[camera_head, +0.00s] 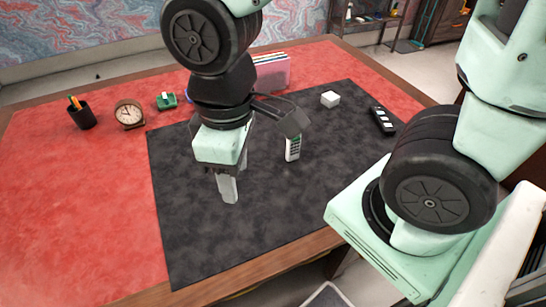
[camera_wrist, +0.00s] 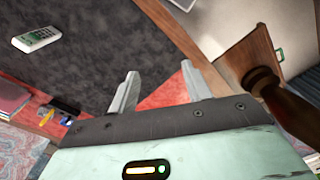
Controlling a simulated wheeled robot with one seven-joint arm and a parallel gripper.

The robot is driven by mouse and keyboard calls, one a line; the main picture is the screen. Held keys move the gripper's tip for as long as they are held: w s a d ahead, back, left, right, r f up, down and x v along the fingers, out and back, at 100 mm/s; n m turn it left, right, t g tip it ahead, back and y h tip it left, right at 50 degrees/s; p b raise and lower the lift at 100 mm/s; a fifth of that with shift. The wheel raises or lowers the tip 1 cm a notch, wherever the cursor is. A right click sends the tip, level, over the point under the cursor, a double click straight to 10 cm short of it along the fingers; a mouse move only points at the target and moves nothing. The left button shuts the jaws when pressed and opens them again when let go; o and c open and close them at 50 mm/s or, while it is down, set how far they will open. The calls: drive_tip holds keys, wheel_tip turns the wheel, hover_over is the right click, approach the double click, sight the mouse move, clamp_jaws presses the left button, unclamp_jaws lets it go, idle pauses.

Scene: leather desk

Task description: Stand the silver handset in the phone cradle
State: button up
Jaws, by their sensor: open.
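The silver handset (camera_head: 293,148), with a green screen and dark keys, lies face up on the dark desk mat, right of my gripper. It also shows in the wrist view (camera_wrist: 37,39) at the upper left. My gripper (camera_head: 232,180) points down above the mat, left of the handset and apart from it. Its two fingers (camera_wrist: 158,76) are spread with nothing between them. A small white block (camera_head: 330,99) sits at the back of the mat; I cannot tell whether it is the phone cradle. Part of the desk behind my arm is hidden.
A black remote-like object (camera_head: 383,121) lies on the mat's right. A pen cup (camera_head: 81,115), a round clock (camera_head: 129,114) and a green item (camera_head: 167,100) stand at the back left. A file holder (camera_head: 272,72) stands behind my arm. The mat's front (camera_head: 215,245) is clear.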

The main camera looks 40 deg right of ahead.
drive_tip(key=w+d+f+n, duration=0.2)
drive_tip(key=w+d+n, duration=0.2)
drive_tip(key=w+d, duration=1.05)
drive_tip(key=w+d+f+n+y+p, duration=0.1)
drive_tip(key=w+d+f, duration=0.15)
drive_tip(key=d, duration=0.75)
drive_tip(key=w+d+f+n+p, duration=0.1)
drive_tip(key=w+d+n, duration=0.15)
drive_tip(key=d, duration=0.75)
drive_tip(key=shift+m+t, duration=0.3)
drive_tip(key=shift+m, duration=0.15)
drive_tip(key=f, duration=0.3)
drive_tip(key=a+f, duration=0.1)
drive_tip(key=f, duration=0.7)
drive_tip(key=shift+w+a+p, duration=0.25)
drive_tip(key=shift+w+p, duration=0.05)
drive_tip(key=shift+p, duration=0.05)
drive_tip(key=p, duration=0.2)
hover_over(293, 143)
drive_tip(key=w+d, duration=0.2)
drive_tip(key=shift+s+a+f, duration=0.1)
drive_tip(key=shift+s+f, duration=0.05)
drive_tip(key=shift+f, duration=1.25)
drive_tip(key=shift+s+f, duration=0.1)
drive_tip(key=shift+f, duration=1.25)
clamp_jaws()
